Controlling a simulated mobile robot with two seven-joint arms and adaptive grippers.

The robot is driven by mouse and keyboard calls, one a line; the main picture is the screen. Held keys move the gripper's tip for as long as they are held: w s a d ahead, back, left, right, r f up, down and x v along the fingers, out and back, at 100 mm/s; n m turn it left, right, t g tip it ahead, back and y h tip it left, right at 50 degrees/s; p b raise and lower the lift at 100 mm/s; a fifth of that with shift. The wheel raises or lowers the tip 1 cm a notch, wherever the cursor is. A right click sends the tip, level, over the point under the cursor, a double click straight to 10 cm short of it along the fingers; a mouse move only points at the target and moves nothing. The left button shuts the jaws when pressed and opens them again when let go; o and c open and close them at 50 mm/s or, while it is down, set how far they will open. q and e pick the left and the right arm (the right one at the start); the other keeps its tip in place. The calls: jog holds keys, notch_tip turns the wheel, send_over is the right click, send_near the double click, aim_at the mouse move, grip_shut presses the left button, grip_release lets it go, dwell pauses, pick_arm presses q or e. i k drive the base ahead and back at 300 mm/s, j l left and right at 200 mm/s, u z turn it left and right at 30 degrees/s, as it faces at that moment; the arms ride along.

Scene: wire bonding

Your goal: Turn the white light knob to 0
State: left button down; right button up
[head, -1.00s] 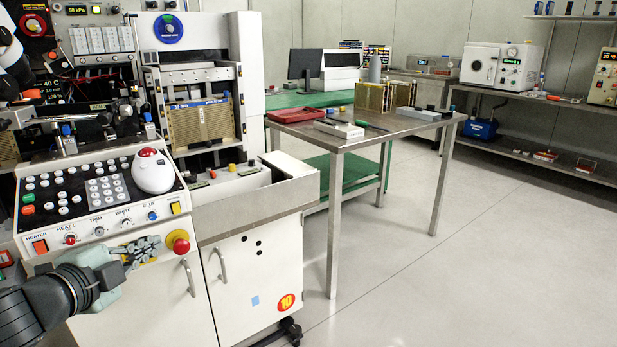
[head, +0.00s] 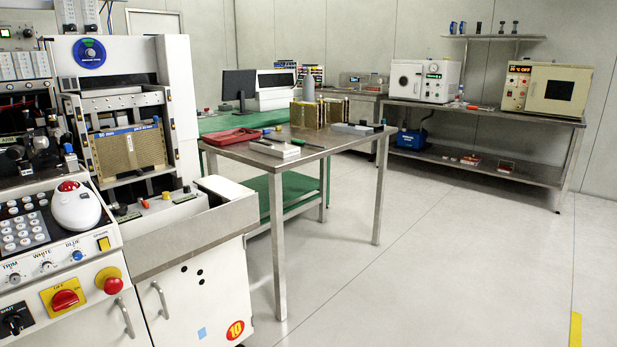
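The white light knob (head: 47,267) is a small pale knob under the "WHITE" label on the front strip of the control panel (head: 95,243), at the lower left of the head view. It sits between the trim knob (head: 14,280) and the blue knob (head: 77,255). The knob's pointer and any scale marks are too small to read. Neither of my grippers is in view, and nothing is seen touching the knob.
A white trackball mouse (head: 77,209) lies on the panel. A red emergency button (head: 112,285), a red rotary switch (head: 65,299) and a black knob (head: 14,323) are near the white knob. A steel table (head: 250,159) stands to the right; floor beyond is clear.

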aim_at(48, 266)
jog(key=u, duration=1.45)
jog(key=k+j+z, duration=0.15)
jog(key=z, duration=0.3)
jog(key=k+j+z, duration=0.2)
jog(key=z, duration=0.2)
